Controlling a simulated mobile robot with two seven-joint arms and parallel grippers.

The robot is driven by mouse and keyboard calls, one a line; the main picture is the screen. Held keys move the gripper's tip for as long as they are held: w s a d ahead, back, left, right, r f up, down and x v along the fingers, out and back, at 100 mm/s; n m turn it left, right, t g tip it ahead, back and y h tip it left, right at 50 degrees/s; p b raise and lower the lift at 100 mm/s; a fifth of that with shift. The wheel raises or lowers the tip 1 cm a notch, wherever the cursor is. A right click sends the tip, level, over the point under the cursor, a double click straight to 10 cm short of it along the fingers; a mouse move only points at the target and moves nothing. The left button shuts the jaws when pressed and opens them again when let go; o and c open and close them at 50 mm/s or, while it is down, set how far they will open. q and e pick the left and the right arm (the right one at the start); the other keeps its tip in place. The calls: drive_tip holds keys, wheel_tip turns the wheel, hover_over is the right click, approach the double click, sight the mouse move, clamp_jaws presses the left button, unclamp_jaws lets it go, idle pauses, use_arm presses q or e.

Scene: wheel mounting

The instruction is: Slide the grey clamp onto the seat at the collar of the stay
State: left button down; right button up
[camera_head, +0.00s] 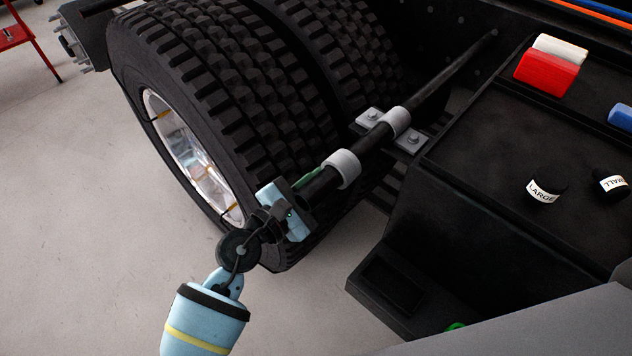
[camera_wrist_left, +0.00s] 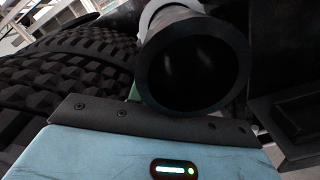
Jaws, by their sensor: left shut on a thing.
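The stay is a black tube (camera_head: 373,139) running from the upper right down to an open end near my left gripper (camera_head: 310,182). The grey clamp (camera_head: 342,168) is a ring around the tube, a short way from that end. A light grey collar (camera_head: 396,121) with bolted plates sits farther up the tube, with bare tube between it and the clamp. My left gripper is shut on the grey clamp; its fingertips are mostly hidden by the tube. The left wrist view shows the tube's open end (camera_wrist_left: 195,65) with the clamp (camera_wrist_left: 162,10) partly behind it. My right gripper is not in view.
Large black tyres (camera_head: 210,90) stand close to the left of the tube. A dark tray (camera_head: 500,140) at the right holds a red block (camera_head: 546,73), a white block (camera_head: 562,47) and a cap labelled LARGE (camera_head: 545,191). Open floor lies at the lower left.

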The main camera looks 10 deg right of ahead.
use_arm(q)
drive_tip(key=c, duration=1.2)
unclamp_jaws()
drive_tip(key=v, duration=0.8)
